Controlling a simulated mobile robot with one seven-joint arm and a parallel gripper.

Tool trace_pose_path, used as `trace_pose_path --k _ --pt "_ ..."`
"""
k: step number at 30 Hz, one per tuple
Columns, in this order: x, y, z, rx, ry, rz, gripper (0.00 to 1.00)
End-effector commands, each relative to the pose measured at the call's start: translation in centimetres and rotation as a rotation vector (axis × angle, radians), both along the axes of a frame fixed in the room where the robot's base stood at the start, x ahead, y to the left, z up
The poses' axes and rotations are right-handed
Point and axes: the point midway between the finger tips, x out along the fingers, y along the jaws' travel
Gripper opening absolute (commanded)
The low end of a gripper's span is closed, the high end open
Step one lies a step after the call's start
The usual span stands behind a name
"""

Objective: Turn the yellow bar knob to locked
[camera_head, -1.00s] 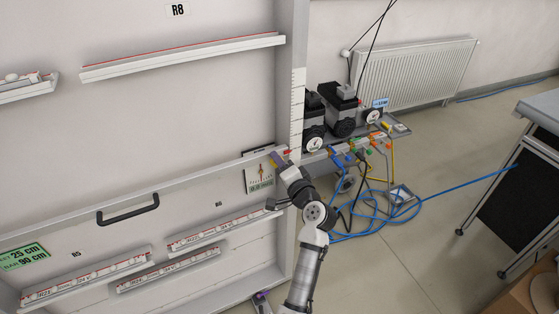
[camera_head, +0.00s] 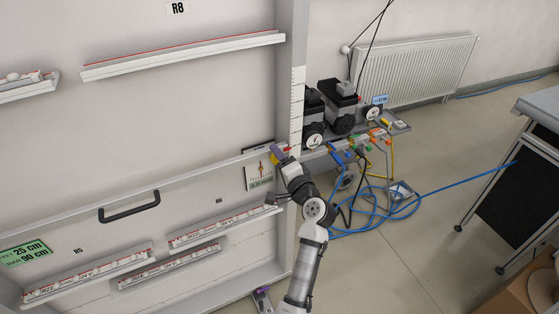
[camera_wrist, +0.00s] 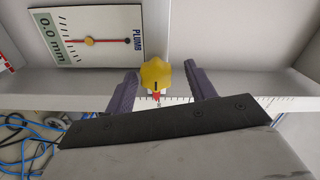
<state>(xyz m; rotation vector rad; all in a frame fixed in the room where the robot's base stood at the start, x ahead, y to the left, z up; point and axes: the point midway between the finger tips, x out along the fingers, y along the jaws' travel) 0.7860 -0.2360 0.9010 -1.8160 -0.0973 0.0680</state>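The yellow bar knob (camera_wrist: 156,75) shows in the wrist view on the edge of the white panel. It has a dark mark on its face, and a red pointer (camera_wrist: 156,96) sits just below it. My gripper (camera_wrist: 163,86) is open, with one purple finger on each side of the knob. Gaps show between the knob and both fingers, wider on the right. In the head view my gripper (camera_head: 279,155) is at the panel's upper right corner, by the white post; the knob cannot be made out clearly there.
A plumb gauge card (camera_wrist: 86,37) reading 0.0 mm is fixed beside the knob; it also shows in the head view (camera_head: 259,172). A white post with a scale (camera_head: 297,105) stands close to my gripper. Black devices (camera_head: 340,108), coloured fittings and blue hoses (camera_head: 375,215) lie to the right.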

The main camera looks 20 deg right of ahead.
Motion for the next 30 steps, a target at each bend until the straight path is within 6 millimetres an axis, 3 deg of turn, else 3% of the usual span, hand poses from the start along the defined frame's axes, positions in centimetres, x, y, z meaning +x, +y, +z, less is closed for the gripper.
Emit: trace_pose_path --k 11,24,30 --pt "-0.9 -0.1 -0.4 0.001 0.004 0.000 0.55" --pt "-10.1 -1.1 -0.6 -0.001 0.004 -0.003 0.55" --pt "-12.9 -1.4 -0.3 0.000 0.003 -0.002 0.55"
